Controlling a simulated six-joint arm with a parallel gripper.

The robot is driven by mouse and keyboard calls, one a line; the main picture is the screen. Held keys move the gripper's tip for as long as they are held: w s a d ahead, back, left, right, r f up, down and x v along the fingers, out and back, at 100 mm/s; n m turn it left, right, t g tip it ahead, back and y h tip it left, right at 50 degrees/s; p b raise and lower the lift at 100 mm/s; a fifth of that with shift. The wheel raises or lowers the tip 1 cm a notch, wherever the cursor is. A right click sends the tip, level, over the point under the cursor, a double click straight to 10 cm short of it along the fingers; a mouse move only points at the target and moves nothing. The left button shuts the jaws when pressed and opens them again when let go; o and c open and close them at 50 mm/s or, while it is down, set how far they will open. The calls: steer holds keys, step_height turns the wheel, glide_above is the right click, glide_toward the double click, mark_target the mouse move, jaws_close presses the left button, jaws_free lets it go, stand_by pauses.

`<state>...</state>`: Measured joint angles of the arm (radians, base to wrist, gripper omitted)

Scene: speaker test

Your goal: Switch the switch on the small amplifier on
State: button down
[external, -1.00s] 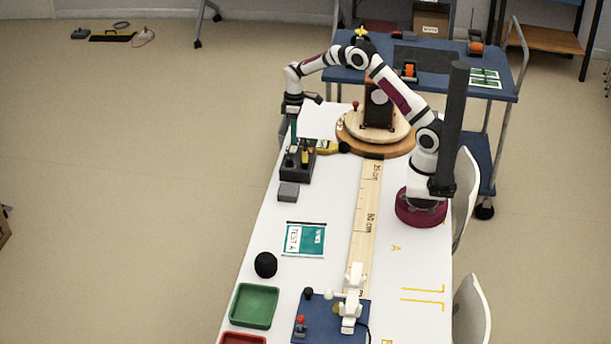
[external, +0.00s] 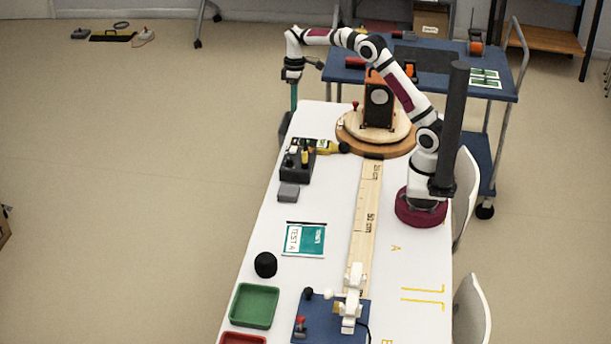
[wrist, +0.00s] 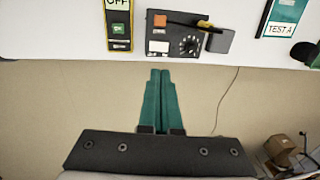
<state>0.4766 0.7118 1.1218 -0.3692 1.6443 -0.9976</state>
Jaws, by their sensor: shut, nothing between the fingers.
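The small amplifier (external: 297,166) is a dark grey box near the table's far left edge. In the wrist view the amplifier (wrist: 172,56) shows an orange square part, a pale plate, a round dial and a dark stick with a yellowish end. I cannot tell the state of its switch. My gripper (external: 294,108) is above and beyond the amplifier in the external view, apart from it. Its teal fingers (wrist: 160,72) are shut together and empty, over the floor just off the table edge in the wrist view.
A yellow-and-black unit marked OFF (wrist: 118,44) lies beside the amplifier. A small grey block (external: 289,192) and a TEST A card (external: 304,240) are nearby. A speaker (external: 378,102) stands on a round wooden base. The table middle left is fairly clear.

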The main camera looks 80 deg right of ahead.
mark_target(293, 150)
steer(key=a+f, duration=0.1)
steer(key=f, duration=0.3)
steer(key=a+f, duration=0.1)
steer(key=f, duration=0.4)
steer(key=a+f, duration=0.1)
steer(key=f, duration=0.3)
steer(key=shift+f, duration=0.35)
steer(key=shift+a+f, duration=0.1)
steer(key=shift+f, duration=0.15)
